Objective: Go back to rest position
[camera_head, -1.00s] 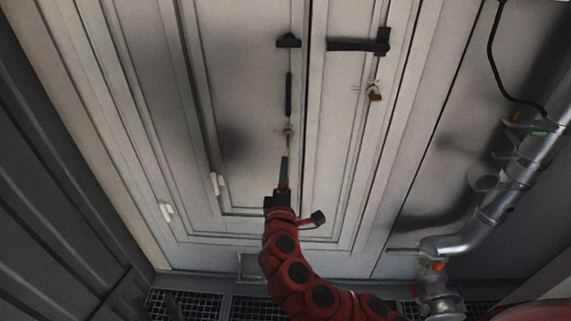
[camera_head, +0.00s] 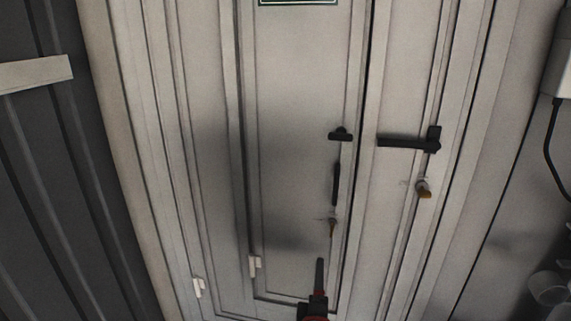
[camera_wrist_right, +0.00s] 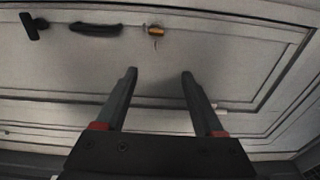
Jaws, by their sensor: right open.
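My right gripper (camera_head: 319,272) shows at the bottom of the head view, in front of the pale door. In the right wrist view my right gripper (camera_wrist_right: 159,72) is open, its two dark fingers apart with nothing between them. The fingers are clear of the door handle and the lock. My left gripper is in neither view.
A pale panelled door (camera_head: 290,100) carries a dark vertical handle (camera_head: 336,184) and a key in a lock (camera_head: 331,228). To the right are a black lever (camera_head: 405,143) and a second lock with a brass-coloured piece (camera_head: 424,193). A dark ribbed wall (camera_head: 50,190) stands left.

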